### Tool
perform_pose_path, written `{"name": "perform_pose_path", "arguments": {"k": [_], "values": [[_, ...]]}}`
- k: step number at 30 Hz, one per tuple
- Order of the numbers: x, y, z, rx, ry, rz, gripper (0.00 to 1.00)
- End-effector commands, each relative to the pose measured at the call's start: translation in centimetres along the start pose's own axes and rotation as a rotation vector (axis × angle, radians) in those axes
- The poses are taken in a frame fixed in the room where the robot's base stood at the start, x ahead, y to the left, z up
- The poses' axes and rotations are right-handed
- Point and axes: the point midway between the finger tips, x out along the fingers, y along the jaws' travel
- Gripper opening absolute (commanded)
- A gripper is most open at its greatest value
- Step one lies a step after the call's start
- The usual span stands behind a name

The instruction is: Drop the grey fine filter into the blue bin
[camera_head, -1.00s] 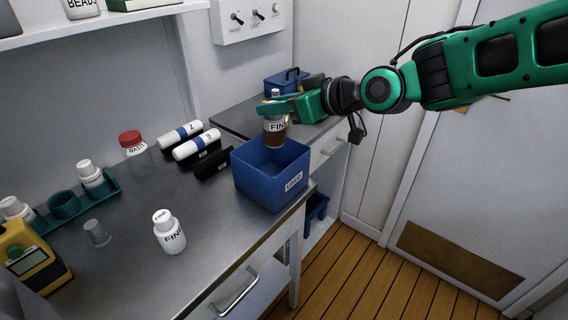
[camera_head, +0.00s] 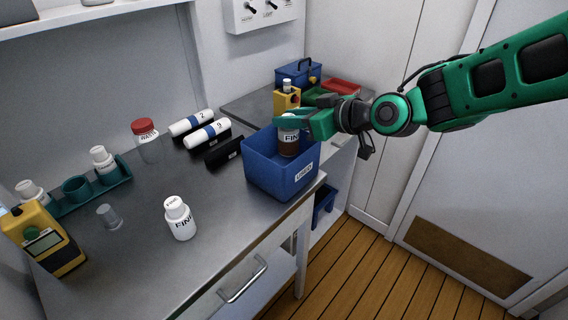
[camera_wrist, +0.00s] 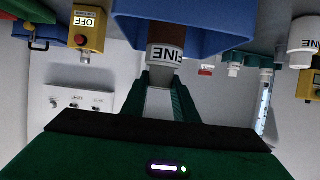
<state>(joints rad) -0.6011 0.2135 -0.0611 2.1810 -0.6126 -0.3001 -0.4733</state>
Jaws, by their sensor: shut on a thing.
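The fine filter (camera_head: 289,148) is a small cylinder with a pale band marked FINE and a brown lower part. My gripper (camera_head: 291,121) is shut on its upper part and holds it upright. The blue bin (camera_head: 275,182), labelled USED, stands on the bench's right front corner. The filter's lower end is inside the bin's opening, below the rear rim; whether it touches the floor is hidden. In the wrist view the filter (camera_wrist: 166,52) sits between my fingertips (camera_wrist: 163,72), with the blue bin (camera_wrist: 214,32) around its far end.
A white bottle marked FINE (camera_head: 181,222) stands on the bench left of the bin. White cylinders (camera_head: 207,134) lie in black holders beside the bin. A yellow box (camera_head: 287,101) and a blue toolbox (camera_head: 298,74) stand behind it. The bench front is clear.

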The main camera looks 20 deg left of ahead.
Motion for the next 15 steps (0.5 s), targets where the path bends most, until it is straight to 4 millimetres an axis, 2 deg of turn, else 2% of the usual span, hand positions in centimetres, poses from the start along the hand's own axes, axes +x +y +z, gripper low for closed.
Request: {"name": "perform_pose_path", "arguments": {"k": [1,2,4,15], "values": [[-0.01,0.00,-0.04,0.000,0.001,0.000,0.00],[0.00,-0.01,-0.04,0.000,0.001,0.000,0.31],[-0.01,-0.01,-0.05,0.000,0.001,0.000,0.48],[-0.38,0.04,-0.06,0.000,0.001,0.001,0.48]]}}
